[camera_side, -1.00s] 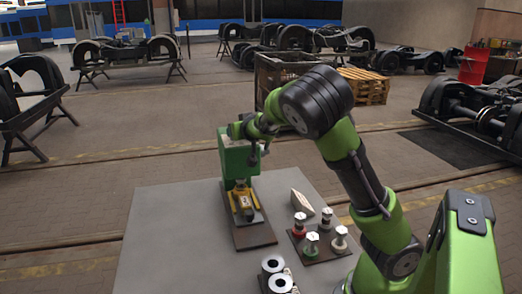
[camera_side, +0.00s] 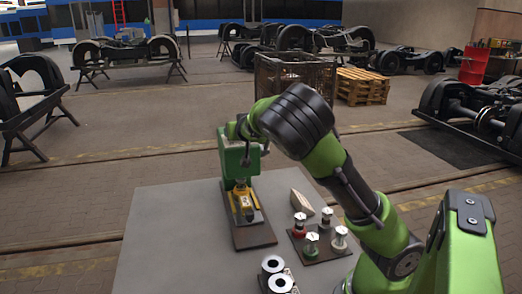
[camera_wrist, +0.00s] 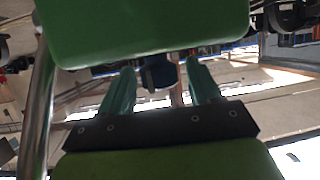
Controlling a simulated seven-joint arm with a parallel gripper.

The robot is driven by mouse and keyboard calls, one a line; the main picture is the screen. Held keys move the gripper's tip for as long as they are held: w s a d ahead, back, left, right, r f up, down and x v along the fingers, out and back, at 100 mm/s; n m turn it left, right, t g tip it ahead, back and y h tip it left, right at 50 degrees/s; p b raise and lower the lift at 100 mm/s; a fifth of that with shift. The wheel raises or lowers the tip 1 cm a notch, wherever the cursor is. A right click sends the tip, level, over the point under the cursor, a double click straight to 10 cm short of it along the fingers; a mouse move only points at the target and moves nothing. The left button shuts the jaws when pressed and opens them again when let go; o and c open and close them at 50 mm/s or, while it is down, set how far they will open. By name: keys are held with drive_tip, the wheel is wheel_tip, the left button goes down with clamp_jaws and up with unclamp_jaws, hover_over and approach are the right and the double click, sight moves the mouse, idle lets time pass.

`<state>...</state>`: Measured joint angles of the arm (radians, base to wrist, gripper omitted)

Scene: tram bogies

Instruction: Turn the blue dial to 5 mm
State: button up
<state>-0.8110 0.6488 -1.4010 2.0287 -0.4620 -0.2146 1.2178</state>
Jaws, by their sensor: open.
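A dark blue rounded knob, which looks like the blue dial (camera_wrist: 158,76), shows in the wrist view under the green press head. My gripper (camera_wrist: 160,66) has its two teal fingers apart, one on each side of the knob. I cannot tell whether either finger touches it. The dial's scale and setting cannot be read. In the side view the green press (camera_side: 237,158) stands on a brown base plate (camera_side: 251,235), and the end of my arm is at its head. The dial is not discernible there, and my fingers are hard to make out.
A yellow fixture (camera_side: 243,203) sits below the press head. To the right, a dark rack (camera_side: 322,252) holds several coloured-collared tools, with a pale wedge (camera_side: 301,202) behind. The grey table's left part (camera_side: 170,230) is clear.

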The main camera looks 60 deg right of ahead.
drive_tip(key=m+g+h, duration=0.2)
drive_tip(key=m+g, duration=0.1)
drive_tip(key=m+g+h, duration=0.1)
drive_tip(key=m+g, duration=0.2)
drive_tip(key=shift+w+h, duration=0.1)
drive_tip(key=shift+h, duration=0.3)
drive_tip(key=m+g, duration=0.6)
drive_tip(key=g, duration=0.1)
drive_tip(key=v, duration=1.7)
drive_tip(key=s+d+f+n+t+y, duration=0.2)
drive_tip(key=s+d+f+n+y, duration=0.25)
drive_tip(key=s+d+y, duration=0.4)
drive_tip(key=s+a+n+t+y, duration=0.6)
drive_tip(key=s+a+n, duration=0.4)
drive_tip(key=s+a, duration=0.6)
drive_tip(key=shift+a+t, duration=0.25)
drive_tip(key=shift+t, duration=0.05)
drive_tip(key=shift+r+y, duration=0.15)
drive_tip(key=shift+y, duration=0.1)
